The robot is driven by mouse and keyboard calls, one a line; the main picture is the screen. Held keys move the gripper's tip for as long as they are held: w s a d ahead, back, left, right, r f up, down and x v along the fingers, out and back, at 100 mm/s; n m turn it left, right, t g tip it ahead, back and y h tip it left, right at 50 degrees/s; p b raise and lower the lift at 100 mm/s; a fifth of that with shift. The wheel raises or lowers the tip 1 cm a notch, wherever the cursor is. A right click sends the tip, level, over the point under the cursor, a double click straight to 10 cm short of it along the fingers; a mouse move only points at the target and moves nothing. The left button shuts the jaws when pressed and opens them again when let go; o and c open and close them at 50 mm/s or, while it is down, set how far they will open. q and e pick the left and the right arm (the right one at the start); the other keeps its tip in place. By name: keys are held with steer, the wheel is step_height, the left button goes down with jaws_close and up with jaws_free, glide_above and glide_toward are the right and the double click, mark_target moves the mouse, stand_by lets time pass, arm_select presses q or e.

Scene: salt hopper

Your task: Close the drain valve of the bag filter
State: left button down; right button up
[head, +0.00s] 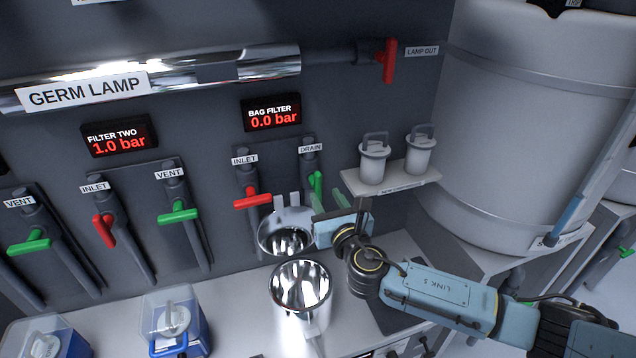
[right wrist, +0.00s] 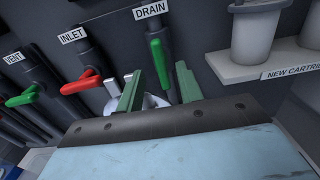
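The bag filter's drain valve has a green handle (head: 317,188) under the DRAIN label, lying roughly along its pipe. In the right wrist view the green drain handle (right wrist: 160,62) shows between and beyond my fingers. My right gripper (right wrist: 159,82) is open and empty, its two green fingers on either side of the handle in that view; I cannot tell whether they touch it. In the head view the right gripper (head: 328,212) is just below the drain handle, its fingers partly hidden. The bag filter display (head: 272,115) reads 0.0 bar. My left gripper is not in view.
The red inlet handle (head: 252,198) sits left of the drain, crosswise to its pipe. An open metal housing (head: 286,222) is below it, with a shiny metal vessel (head: 301,288) in front. A shelf (head: 392,188) with two white cartridges stands close on the right.

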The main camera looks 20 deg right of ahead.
mark_target(320, 186)
steer(key=w, duration=0.6)
steer(key=shift+w+a, duration=0.15)
steer(key=shift+w, duration=0.1)
steer(key=shift+c, duration=0.5)
jaws_close()
